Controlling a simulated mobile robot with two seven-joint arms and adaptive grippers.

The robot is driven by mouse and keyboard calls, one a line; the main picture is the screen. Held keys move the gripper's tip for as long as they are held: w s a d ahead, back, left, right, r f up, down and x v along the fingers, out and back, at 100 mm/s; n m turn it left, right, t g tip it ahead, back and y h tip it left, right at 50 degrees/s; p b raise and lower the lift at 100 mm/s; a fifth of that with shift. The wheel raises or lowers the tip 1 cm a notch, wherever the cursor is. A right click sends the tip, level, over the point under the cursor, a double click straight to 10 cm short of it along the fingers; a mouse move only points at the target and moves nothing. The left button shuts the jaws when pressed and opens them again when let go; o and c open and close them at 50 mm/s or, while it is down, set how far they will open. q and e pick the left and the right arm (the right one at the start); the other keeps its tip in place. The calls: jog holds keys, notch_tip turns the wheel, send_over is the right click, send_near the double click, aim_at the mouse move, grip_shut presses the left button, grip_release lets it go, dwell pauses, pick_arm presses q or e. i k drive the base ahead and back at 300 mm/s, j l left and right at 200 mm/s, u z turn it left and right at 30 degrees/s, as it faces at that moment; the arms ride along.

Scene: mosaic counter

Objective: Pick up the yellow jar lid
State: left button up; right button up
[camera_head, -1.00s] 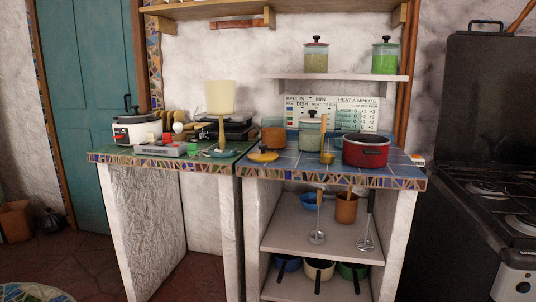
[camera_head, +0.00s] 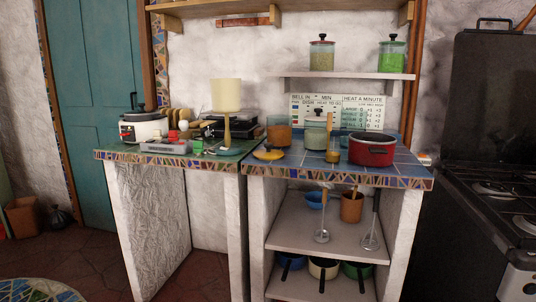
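The yellow jar lid (camera_head: 268,154) lies flat on the blue-tiled counter (camera_head: 300,168), near its front left corner. It has a small dark knob on top. An open orange-brown jar (camera_head: 279,131) stands just behind it, with no lid on it. Neither of my grippers shows in the head view.
A lidded glass jar (camera_head: 314,133), a small jar (camera_head: 333,150) with a wooden handle in it and a red pot (camera_head: 371,150) stand right of the lid. A lamp (camera_head: 226,105) and a slow cooker (camera_head: 144,125) stand on the left counter. Floor in front looks clear.

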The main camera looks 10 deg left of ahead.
aim_at(268, 153)
jog(key=j+z, duration=0.1)
jog(key=z, duration=0.6)
jog(key=j+z, duration=0.15)
jog(key=z, duration=0.2)
jog(key=j+z, duration=0.25)
jog(key=k+j+z, duration=0.15)
jog(key=j+z, duration=0.15)
jog(key=k+j+z, duration=0.25)
jog(key=j, duration=0.15)
jog(key=i+j, duration=0.05)
jog(key=i, duration=0.05)
